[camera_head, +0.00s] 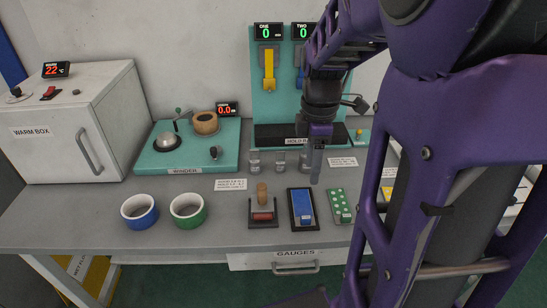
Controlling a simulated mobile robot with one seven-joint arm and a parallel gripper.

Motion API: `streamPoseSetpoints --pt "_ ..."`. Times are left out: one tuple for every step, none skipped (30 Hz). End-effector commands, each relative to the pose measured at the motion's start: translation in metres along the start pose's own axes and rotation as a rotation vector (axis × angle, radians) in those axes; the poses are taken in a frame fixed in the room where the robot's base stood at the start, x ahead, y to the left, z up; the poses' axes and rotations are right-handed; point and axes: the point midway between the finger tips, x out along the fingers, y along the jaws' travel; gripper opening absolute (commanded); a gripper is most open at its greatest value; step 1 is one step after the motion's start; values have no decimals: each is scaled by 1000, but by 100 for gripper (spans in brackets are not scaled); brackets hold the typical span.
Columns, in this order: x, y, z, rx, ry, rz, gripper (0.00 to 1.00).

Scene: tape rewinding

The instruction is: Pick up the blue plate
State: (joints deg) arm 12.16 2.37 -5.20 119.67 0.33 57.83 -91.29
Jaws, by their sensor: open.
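A blue rectangular plate (302,204) lies on a black base on the grey bench, near the front edge right of centre. A second blue piece (300,77), mostly hidden by my arm, shows on the teal board at the back under the readout marked TWO. I cannot tell which of these is the task's blue plate. My gripper (316,168) points down, behind and slightly right of the plate on the bench. It is open, with nothing visible between the fingers, and looks apart from that plate.
A blue-sided cup (139,213) and a green-sided cup (188,211) stand front left. A small stand with a red roller (262,215) and a green dotted block (340,207) flank the bench plate. Several small clear weights stand behind. A teal winder (185,155) and white warm box (75,125) are left.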

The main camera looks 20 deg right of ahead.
Motion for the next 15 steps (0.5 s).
streamPoseSetpoints --pt "5 -1 1 -4 -2 -5 55" --pt "9 -2 1 -5 -2 -7 55" --pt "16 -2 1 -6 -2 -9 55" --pt "21 -2 1 -6 -2 -9 55" --pt "28 -3 1 -6 -2 -10 55" --pt "36 -2 1 -5 -2 -10 55" --pt "43 -2 1 -5 -2 -10 55" --pt "50 -3 1 -5 -1 -10 55" --pt "59 -2 1 -5 -1 -11 55" --pt "66 -2 1 -5 -1 -10 55" --pt "72 -2 0 -5 -1 -10 55" --pt "82 -2 0 -5 -1 -10 55" --pt "88 -2 0 -5 -1 -8 55" --pt "94 -2 0 -5 -1 -8 55" --pt "101 -2 0 -5 -2 -8 55"
